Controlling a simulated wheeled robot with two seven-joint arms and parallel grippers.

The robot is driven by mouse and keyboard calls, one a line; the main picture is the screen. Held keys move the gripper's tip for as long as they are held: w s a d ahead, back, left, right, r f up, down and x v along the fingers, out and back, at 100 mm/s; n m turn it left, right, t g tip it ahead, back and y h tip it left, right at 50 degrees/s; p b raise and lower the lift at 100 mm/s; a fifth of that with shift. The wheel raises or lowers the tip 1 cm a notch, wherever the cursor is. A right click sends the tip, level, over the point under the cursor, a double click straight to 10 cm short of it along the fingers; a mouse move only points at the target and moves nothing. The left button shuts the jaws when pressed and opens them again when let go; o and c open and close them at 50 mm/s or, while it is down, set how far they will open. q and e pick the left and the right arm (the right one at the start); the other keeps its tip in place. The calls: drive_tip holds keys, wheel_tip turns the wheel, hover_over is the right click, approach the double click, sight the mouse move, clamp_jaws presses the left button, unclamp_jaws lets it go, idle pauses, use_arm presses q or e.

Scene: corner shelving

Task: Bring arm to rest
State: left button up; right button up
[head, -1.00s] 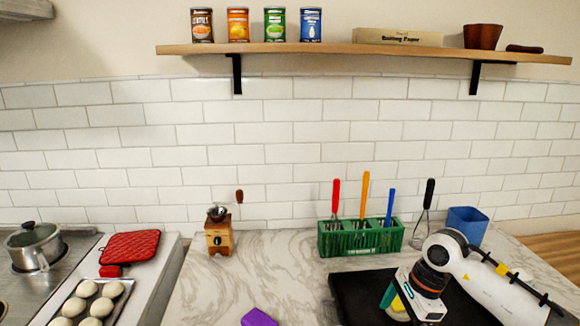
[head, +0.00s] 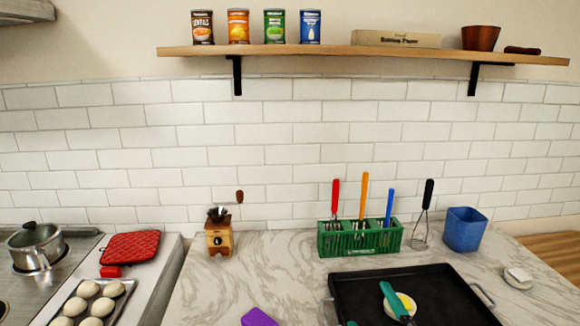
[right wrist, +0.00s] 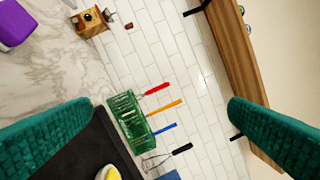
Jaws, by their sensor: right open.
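My right gripper (head: 370,306) shows at the bottom of the head view as teal fingers over the black griddle (head: 440,284). In the right wrist view its two teal fingers (right wrist: 160,108) stand wide apart with nothing between them. A fried egg (head: 408,301) with a yellow yolk lies on the griddle, partly hidden by one finger. The egg also shows at the bottom edge of the right wrist view (right wrist: 108,173). The rest of my right arm is out of the head view. My left gripper is not in view.
A green utensil rack (head: 360,240) and a blue cup (head: 464,229) stand behind the griddle. A small white item (head: 518,277) lies at right. A coffee grinder (head: 219,238) and a purple object (head: 258,317) are at left.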

drive_tip(key=s+d+f+m+g+h, duration=0.5)
drive_tip(key=s+f+m+g, duration=0.4)
drive_tip(key=f, duration=0.5)
drive_tip(key=s+f+m+g+y, duration=0.1)
drive_tip(key=s+f+m+g, duration=0.2)
drive_tip(key=s, duration=0.5)
drive_tip(key=s+f+m+g+y, duration=0.15)
drive_tip(key=s+f+g, duration=0.25)
drive_tip(key=s, duration=0.5)
wheel_tip(320, 180, down, 25)
drive_tip(key=g, duration=0.1)
drive_tip(key=s+d+f, duration=0.1)
drive_tip(key=s+f, duration=0.7)
drive_tip(key=s+d+f+g, duration=0.1)
drive_tip(key=s+d+f, duration=0.1)
drive_tip(key=s+f, duration=0.7)
drive_tip(key=shift+d+h, duration=0.25)
drive_tip(key=shift+h, duration=0.2)
